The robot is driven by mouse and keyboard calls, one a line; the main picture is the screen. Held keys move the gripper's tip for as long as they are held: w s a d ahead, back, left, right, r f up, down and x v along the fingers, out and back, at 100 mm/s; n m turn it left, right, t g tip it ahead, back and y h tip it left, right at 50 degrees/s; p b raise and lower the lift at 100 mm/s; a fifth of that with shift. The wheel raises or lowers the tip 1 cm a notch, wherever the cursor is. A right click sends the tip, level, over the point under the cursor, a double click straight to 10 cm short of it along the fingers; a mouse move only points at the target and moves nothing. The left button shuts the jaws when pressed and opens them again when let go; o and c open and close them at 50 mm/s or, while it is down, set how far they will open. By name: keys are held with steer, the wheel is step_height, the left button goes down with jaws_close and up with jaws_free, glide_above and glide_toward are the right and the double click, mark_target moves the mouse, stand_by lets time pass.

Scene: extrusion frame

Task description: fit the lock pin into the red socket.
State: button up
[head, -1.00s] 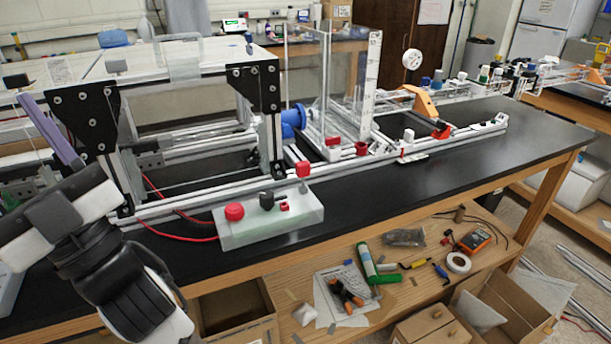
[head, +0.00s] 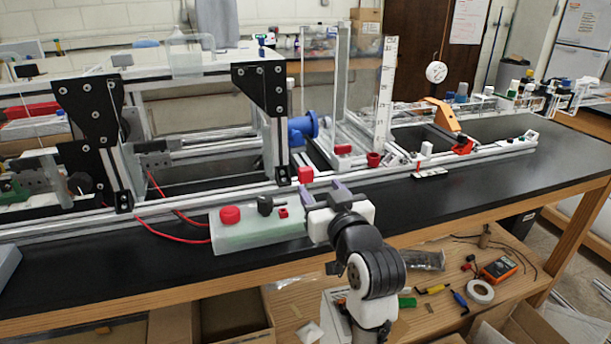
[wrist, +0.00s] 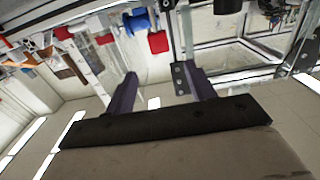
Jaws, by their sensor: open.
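A pale green box (head: 255,236) stands on the black bench in the head view. On its top are a round red knob (head: 230,215), a black pin-like piece with a wide head (head: 265,205) and a small red socket with a dark opening (head: 283,212). The black piece may be the lock pin; it stands beside the socket, apart from it. My gripper (head: 321,192) is open and empty just right of the box, its purple fingers towards the rail. In the wrist view, the spread fingers (wrist: 159,72) have nothing between them.
An aluminium extrusion frame (head: 125,150) with black plates runs behind the box. A red block (head: 305,174) sits on its rail. A red cup (head: 374,159) and an orange bracket (head: 442,115) stand farther right. Red cables (head: 182,232) lie left of the box. The right bench front is clear.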

mark_target(307, 174)
steer(key=x, duration=0.4)
steer(key=shift+w+a+p, duration=0.1)
steer(key=shift+w+p, duration=0.2)
steer(key=shift+f+p+x, duration=0.2)
steer(key=shift+p+x, duration=0.25)
steer(key=shift+x, duration=0.85)
steer(key=shift+f+p+x, duration=0.25)
steer(key=shift+p+x, duration=0.15)
steer(key=shift+x, duration=0.9)
steer(key=shift+a, duration=0.1)
steer(key=c, duration=1.1)
steer(key=shift+o, duration=0.2)
